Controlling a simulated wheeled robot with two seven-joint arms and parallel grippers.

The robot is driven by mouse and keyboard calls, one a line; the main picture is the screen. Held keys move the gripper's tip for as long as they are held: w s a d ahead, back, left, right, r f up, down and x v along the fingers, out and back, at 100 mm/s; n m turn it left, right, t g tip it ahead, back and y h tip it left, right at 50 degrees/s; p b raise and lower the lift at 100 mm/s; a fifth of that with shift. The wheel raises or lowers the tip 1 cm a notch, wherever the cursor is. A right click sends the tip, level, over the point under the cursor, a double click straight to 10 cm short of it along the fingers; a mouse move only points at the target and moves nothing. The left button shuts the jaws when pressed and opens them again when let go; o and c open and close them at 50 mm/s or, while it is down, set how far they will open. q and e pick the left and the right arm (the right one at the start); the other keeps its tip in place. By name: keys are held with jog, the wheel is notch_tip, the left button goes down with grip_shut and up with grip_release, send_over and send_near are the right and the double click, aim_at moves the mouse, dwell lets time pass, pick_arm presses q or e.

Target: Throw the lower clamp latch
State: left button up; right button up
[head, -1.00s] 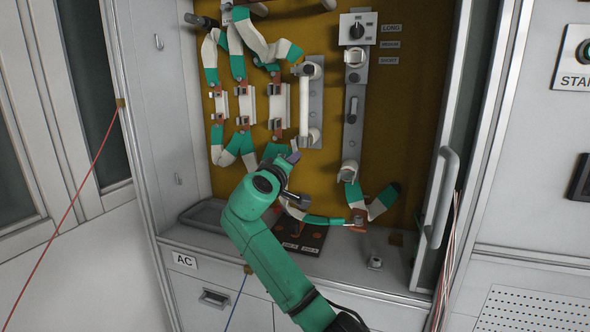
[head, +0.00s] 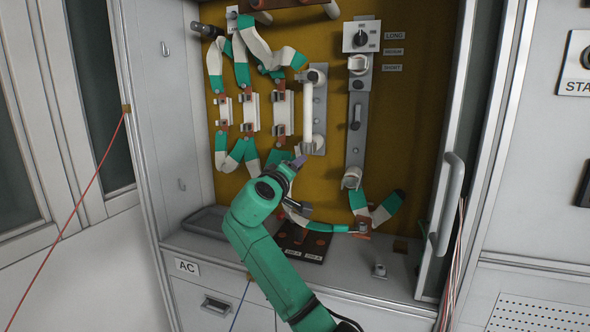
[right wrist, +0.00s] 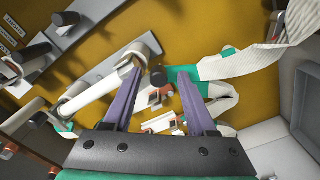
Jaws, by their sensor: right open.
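A white fuse tube (head: 308,106) stands upright on a grey plate on the mustard panel, with a clamp at each end. My right gripper (head: 299,161) is just below and left of its lower clamp (head: 318,143). In the right wrist view, the purple fingers of my right gripper (right wrist: 160,76) are spread apart. A dark round knob, which looks like the lower clamp latch (right wrist: 158,77), appears between the fingertips beside the lower clamp (right wrist: 143,49). I cannot tell whether the fingers touch it. The tube (right wrist: 97,100) runs toward the upper clamp on the left. My left gripper is not seen.
A second fixture (head: 356,130) with a dial stands to the right. Green-and-white cables (right wrist: 213,68) hang close to the right finger. A dark pad (head: 302,243) and a grey tray (head: 205,221) lie on the shelf below. The cabinet door handle (head: 449,195) is at right.

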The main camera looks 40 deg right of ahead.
jog(key=b+v, duration=0.3)
jog(key=v, duration=1.1)
jog(key=shift+s+a, duration=0.2)
jog(key=shift+a, duration=0.05)
